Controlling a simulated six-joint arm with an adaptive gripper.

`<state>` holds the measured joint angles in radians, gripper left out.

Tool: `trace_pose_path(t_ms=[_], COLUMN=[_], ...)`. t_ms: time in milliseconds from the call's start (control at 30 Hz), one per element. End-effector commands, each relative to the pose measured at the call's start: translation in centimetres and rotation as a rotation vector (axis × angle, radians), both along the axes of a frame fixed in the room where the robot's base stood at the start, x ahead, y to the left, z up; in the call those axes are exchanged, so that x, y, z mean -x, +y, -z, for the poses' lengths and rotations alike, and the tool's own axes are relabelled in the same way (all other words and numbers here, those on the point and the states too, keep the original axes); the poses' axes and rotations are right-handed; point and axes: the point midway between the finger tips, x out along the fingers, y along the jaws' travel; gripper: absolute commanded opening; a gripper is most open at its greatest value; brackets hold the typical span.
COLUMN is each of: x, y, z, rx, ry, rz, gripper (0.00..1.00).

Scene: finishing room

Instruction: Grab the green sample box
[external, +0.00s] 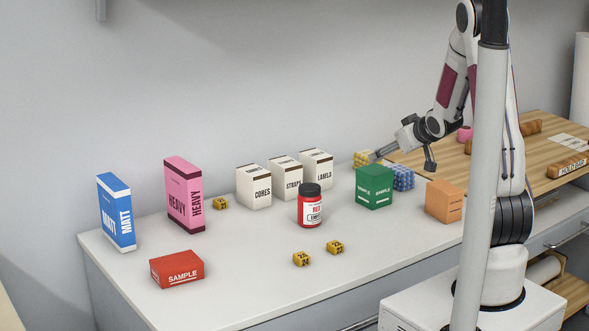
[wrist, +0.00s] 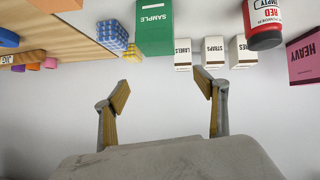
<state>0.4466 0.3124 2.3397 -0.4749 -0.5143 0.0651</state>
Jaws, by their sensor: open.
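The green sample box (external: 374,187) stands upright on the white counter, right of the white boxes. In the wrist view, which is upside down, the green box (wrist: 155,27) shows at the top centre, beyond the fingertips. My gripper (external: 376,156) is in the air behind and a little above the green box, near its top right. In the wrist view my gripper (wrist: 162,88) has its two fingers wide apart with nothing between them. The gripper does not appear to hold or touch the box.
Blue checked (external: 402,177) and yellow checked blocks (external: 362,158) lie close by the green box. An orange box (external: 443,201) stands to its right. White boxes (external: 286,178) and a red jar (external: 310,207) stand left.

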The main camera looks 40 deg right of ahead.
Motion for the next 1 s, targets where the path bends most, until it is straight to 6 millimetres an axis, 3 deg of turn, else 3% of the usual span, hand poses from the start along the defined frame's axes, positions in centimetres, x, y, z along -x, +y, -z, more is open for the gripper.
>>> trace_pose_path(t_ms=[600,1000], x=[-1.9,-1.8], y=[-2.7,-3.0], z=[7.9,9.6], rx=[-0.112,-0.157], ry=[-0.161,-0.219], rz=[-0.062,-0.076], gripper=[0.72,0.72])
